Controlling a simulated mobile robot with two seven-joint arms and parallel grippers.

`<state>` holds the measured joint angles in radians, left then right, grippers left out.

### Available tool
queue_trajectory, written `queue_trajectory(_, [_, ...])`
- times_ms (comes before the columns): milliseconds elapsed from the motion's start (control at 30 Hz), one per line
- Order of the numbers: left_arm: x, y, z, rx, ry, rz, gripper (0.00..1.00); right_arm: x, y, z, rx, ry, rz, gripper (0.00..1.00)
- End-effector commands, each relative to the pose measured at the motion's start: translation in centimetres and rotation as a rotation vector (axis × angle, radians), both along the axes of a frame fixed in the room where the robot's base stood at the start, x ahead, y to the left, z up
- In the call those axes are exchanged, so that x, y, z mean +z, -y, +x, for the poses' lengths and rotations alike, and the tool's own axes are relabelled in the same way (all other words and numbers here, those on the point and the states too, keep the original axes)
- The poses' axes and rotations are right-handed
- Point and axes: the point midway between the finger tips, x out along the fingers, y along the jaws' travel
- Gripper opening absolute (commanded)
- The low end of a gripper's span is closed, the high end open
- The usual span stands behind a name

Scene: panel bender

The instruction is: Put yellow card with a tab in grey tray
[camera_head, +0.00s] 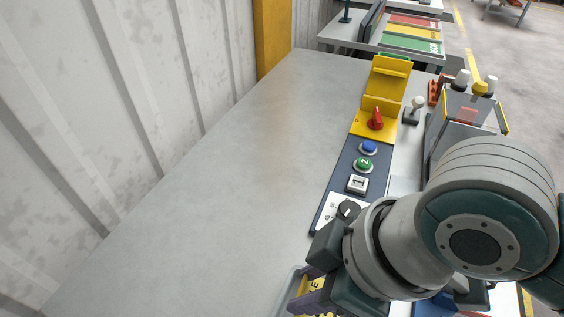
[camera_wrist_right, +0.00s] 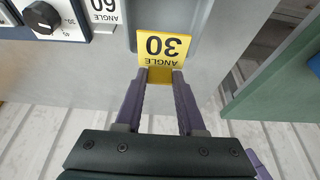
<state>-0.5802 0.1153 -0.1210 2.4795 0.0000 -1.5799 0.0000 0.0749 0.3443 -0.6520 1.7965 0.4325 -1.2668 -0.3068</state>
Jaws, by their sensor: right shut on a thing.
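The yellow card (camera_wrist_right: 163,46) reads "ANGLE 30" upside down in the right wrist view. Its folded tab (camera_wrist_right: 160,76) sits between the two purple fingers of my right gripper (camera_wrist_right: 160,84), which is shut on it. In the head view, my right gripper (camera_head: 309,291) is at the bottom, and only part of the card (camera_head: 319,281) shows beside it. A grey tray (camera_head: 284,290) shows its rim at the bottom, under the gripper; the rest is hidden by my right arm. I cannot tell whether the card touches the tray. My left gripper is out of view.
A control panel (camera_head: 345,184) with a knob, buttons and a red switch (camera_head: 376,119) runs up from the gripper. A white "ANGLE 60" label (camera_wrist_right: 104,12) is beside a knob (camera_wrist_right: 41,17). The grey tabletop (camera_head: 235,165) on the left is clear, up to a corrugated wall (camera_head: 120,90).

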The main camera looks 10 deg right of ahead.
Motion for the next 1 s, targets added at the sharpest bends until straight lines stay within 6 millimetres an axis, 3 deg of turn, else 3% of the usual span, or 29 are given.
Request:
queue_trajectory(33, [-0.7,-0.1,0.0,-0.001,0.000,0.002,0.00,-1.6,0.0,-0.1,-0.002,-0.004,0.001,0.00])
queue_trajectory(100, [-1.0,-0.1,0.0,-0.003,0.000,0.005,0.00,-3.0,0.0,-0.1,-0.002,-0.004,0.000,0.00])
queue_trajectory(333, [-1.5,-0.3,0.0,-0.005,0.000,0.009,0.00,-5.1,0.0,0.0,-0.001,-0.001,0.002,0.00])
queue_trajectory(500, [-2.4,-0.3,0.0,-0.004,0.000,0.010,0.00,-7.8,0.0,0.0,-0.001,-0.001,0.001,0.00])
queue_trajectory(967, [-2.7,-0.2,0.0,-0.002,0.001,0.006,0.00,-8.7,0.0,0.0,-0.001,0.000,0.001,0.00])
queue_trajectory(1000, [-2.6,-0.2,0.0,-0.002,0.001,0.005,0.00,-8.6,0.0,0.0,-0.001,0.000,0.001,0.43])
